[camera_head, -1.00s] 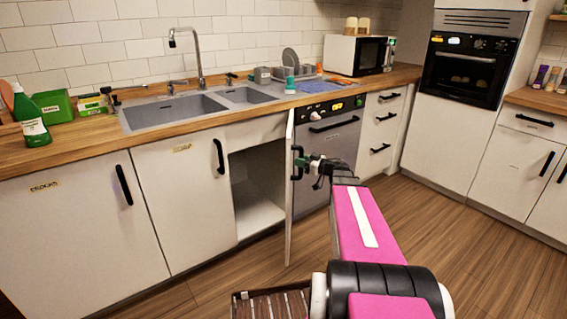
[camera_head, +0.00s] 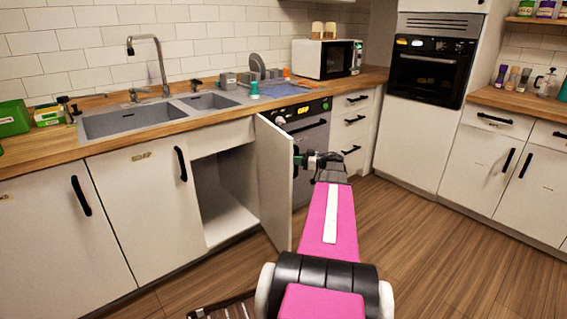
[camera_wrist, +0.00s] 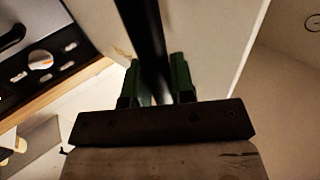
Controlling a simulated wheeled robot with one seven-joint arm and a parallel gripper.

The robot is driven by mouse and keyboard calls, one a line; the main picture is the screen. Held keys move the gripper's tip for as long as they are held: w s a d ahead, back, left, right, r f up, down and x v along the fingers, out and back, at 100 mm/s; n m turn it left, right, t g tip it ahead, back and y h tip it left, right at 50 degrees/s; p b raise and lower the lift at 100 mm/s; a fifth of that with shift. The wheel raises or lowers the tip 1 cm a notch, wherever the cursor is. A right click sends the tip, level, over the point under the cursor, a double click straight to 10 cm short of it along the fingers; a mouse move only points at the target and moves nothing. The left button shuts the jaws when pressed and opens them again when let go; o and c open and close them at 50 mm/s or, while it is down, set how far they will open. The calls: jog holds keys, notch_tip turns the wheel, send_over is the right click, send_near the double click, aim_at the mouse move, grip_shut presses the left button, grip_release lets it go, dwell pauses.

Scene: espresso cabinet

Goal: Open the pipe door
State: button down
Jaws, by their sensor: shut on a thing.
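The pipe door (camera_head: 274,178) is a white cabinet door under the sink, swung well out from the cabinet. The open compartment (camera_head: 222,205) behind it shows a pale floor and looks empty. My gripper (camera_head: 318,160) is at the outer face of the door, near its free edge. In the wrist view, the green fingers of my gripper (camera_wrist: 160,82) are shut on the black bar handle (camera_wrist: 147,35), which passes between them. The white door face (camera_wrist: 205,35) lies just behind the handle. The handle is mostly hidden by my gripper in the head view.
The dishwasher (camera_head: 305,135) stands right beside the door, partly covered by it. Closed cabinets (camera_head: 135,200) stand to the left and drawers (camera_head: 352,125) to the right. The wooden floor (camera_head: 420,250) at the right is clear. A slatted mat (camera_head: 228,310) lies at the bottom.

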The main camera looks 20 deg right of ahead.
jog(key=w+d+g, duration=0.1)
jog(key=w+d, duration=0.1)
jog(key=d, duration=0.4)
jog(key=w+d+n+g+y, duration=0.1)
jog(key=w+d, duration=0.2)
jog(key=d, duration=0.4)
jog(key=shift+w+n, duration=0.25)
jog(key=shift+n, duration=0.05)
jog(key=c, duration=1)
grip_release()
jog(key=shift+o, duration=0.2)
jog(key=shift+s, duration=0.1)
jog(key=v, duration=1)
jog(key=shift+d+f, duration=0.15)
jog(key=shift+d, duration=0.2)
jog(key=shift+s, duration=0.2)
